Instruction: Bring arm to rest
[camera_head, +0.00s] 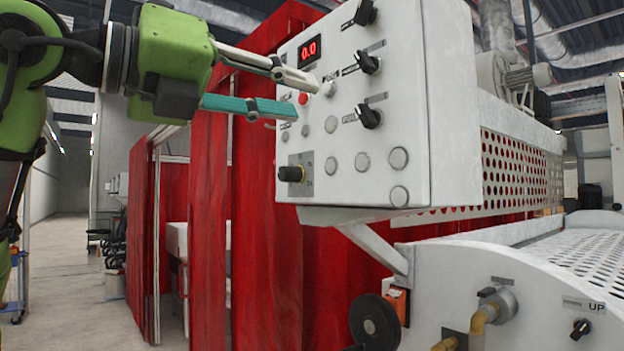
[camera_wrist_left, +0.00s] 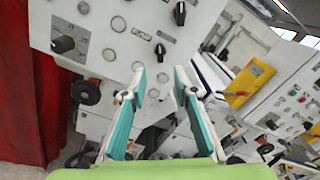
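My left gripper (camera_head: 307,99) comes in from the left in the head view, in front of the white control panel (camera_head: 345,150). Its white-and-teal fingers are spread apart with nothing between them. In the left wrist view the gripper (camera_wrist_left: 159,78) also shows open and empty, with part of the panel (camera_wrist_left: 100,40) beyond it. Whether the fingertips touch the panel cannot be told. My right gripper is in neither view.
The panel has black knobs (camera_head: 368,116), round buttons and a red display (camera_head: 309,49) reading 0.0. Red curtains (camera_head: 260,230) hang behind and below the arm. A perforated white machine (camera_head: 580,250) stands at the right. Open floor (camera_head: 75,300) shows at the lower left.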

